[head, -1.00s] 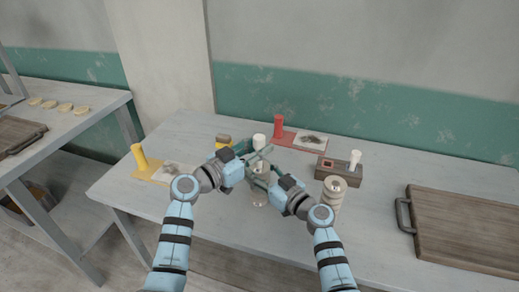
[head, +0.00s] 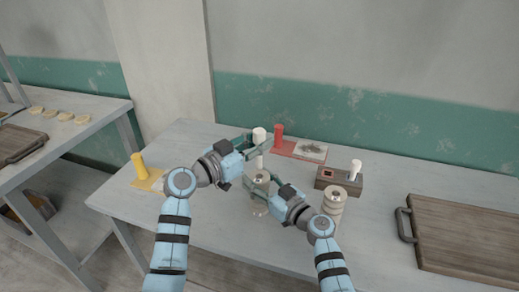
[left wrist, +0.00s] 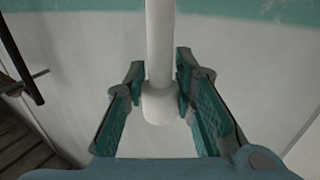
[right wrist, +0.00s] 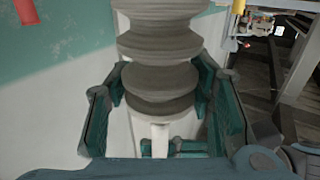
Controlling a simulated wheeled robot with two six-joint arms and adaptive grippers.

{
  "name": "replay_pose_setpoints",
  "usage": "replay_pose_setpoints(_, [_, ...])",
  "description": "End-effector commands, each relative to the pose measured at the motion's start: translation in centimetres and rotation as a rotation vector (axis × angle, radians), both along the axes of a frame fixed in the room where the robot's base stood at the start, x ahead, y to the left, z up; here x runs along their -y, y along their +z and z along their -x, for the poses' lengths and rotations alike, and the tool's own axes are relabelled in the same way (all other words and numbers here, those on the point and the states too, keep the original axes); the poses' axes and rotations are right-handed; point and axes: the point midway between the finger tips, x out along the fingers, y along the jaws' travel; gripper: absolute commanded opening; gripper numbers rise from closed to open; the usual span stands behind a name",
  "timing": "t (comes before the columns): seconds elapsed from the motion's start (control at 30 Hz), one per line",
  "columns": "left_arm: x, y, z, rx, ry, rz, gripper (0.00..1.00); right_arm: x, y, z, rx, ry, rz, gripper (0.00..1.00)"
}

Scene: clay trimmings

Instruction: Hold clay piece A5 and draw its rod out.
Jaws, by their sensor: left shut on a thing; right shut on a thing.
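My left gripper (head: 258,143) is shut on the white-capped rod (head: 259,134), which stands upright above the clay. In the left wrist view the rod (left wrist: 160,45) and its cap (left wrist: 163,106) show between the fingers. My right gripper (head: 263,178) is shut on a grooved grey-brown clay piece (head: 260,188) below the rod. I cannot tell whether the rod's lower end is clear of the clay. No A5 label is readable.
Another grooved clay piece (head: 334,203) stands right of my right gripper. Behind it a wooden block (head: 343,181) holds a white-capped rod (head: 355,166). A red post (head: 278,131) and a yellow post (head: 139,163) stand on trays. A wooden board (head: 465,232) lies far right.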

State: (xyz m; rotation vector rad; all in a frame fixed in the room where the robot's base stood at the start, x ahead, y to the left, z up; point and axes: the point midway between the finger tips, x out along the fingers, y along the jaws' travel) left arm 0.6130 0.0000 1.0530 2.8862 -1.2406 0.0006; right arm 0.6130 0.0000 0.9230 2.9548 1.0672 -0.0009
Motion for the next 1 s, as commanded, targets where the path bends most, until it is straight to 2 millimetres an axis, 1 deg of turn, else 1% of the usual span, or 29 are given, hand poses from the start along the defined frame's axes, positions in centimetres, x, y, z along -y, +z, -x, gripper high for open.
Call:
replay_pose_setpoints(0.27, [0.0, 0.3, 0.0, -0.001, 0.000, 0.001, 0.00, 0.0, 0.0, 0.0, 0.000, 0.000, 0.000, 0.00])
replay_pose_setpoints(0.3, [0.0, 0.3, 0.0, -0.001, 0.000, 0.001, 0.00, 0.0, 0.0, 0.0, 0.000, 0.000, 0.000, 0.55])
replay_pose_setpoints(0.37, [0.0, 0.3, 0.0, 0.000, 0.000, 0.000, 0.00, 0.0, 0.0, 0.0, 0.000, 0.000, 0.000, 0.64])
replay_pose_setpoints(0.4, [0.0, 0.3, 0.0, 0.000, 0.000, 0.000, 0.00, 0.0, 0.0, 0.0, 0.000, 0.000, 0.000, 0.70])
replay_pose_setpoints(0.43, [0.0, 0.3, 0.0, 0.000, 0.000, 0.000, 0.00, 0.0, 0.0, 0.0, 0.000, 0.000, 0.000, 0.72])
replay_pose_setpoints(0.77, [0.0, 0.3, 0.0, 0.000, 0.000, 0.000, 0.00, 0.3, -0.1, 0.3, -0.001, -0.001, 0.001, 0.72])
replay_pose_setpoints(0.87, [0.0, 0.3, 0.0, 0.000, 0.000, 0.000, 0.00, 1.2, -0.2, 1.4, 0.000, -0.001, 0.001, 0.72])
replay_pose_setpoints(0.97, [0.0, 0.3, 0.0, 0.000, 0.000, 0.000, 0.00, 2.9, -0.2, 3.3, 0.000, -0.003, 0.004, 0.72])
replay_pose_setpoints(1.0, [0.0, 0.3, 0.0, 0.000, 0.000, 0.000, 0.00, 3.6, -0.2, 4.2, 0.000, -0.003, 0.004, 0.72])
